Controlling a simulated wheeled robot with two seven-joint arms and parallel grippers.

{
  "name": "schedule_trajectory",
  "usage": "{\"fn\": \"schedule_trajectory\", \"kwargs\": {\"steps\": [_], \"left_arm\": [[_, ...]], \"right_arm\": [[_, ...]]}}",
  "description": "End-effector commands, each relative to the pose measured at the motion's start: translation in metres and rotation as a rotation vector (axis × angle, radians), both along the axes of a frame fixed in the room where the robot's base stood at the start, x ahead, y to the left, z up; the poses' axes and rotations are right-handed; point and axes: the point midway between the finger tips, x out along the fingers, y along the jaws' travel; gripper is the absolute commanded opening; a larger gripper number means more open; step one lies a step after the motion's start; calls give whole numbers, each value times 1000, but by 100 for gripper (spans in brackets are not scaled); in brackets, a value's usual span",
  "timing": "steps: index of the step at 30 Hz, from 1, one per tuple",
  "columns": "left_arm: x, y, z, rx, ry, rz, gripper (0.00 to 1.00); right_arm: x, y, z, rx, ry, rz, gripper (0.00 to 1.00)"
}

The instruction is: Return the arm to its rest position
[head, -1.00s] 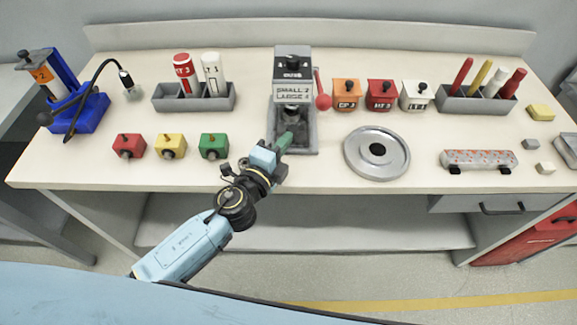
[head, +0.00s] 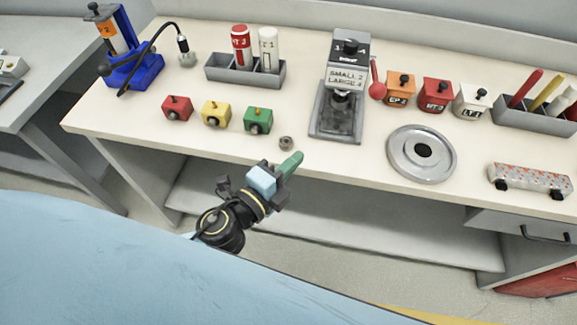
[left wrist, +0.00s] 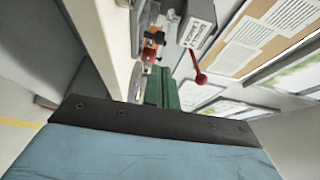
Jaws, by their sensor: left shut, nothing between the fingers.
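My left gripper (head: 293,160) has green fingers that are shut with nothing between them. In the head view it shows at the bench's front edge, below and left of the grey press (head: 337,125). Its fingers also show in the left wrist view (left wrist: 162,88), pointing past the bench. My left arm comes up from the lower left, and its lower part is hidden behind my light blue body. My right gripper is not in view.
A small grey ring (head: 286,143) lies on the bench top (head: 215,147) close to my fingertips. Red (head: 177,108), yellow (head: 215,113) and green (head: 257,121) blocks stand to the left. A round metal dish (head: 398,165) lies right. Open floor lies before the bench.

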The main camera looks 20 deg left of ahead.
Motion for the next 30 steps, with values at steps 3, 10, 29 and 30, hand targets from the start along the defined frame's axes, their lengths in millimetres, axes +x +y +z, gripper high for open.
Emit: {"fn": "schedule_trajectory", "kwargs": {"steps": [3, 10, 29, 30], "left_arm": [[-8, 3, 0, 0, 0, 0, 0], [-11, 4, 1, 0, 0, 0, 0], [-57, 121, -42, -744, 626, 823, 0], [-68, 122, -48, -791, 693, 874, 0]], "right_arm": [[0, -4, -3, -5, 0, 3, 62], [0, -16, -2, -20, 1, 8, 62], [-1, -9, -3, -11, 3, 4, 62], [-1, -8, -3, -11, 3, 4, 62]]}}
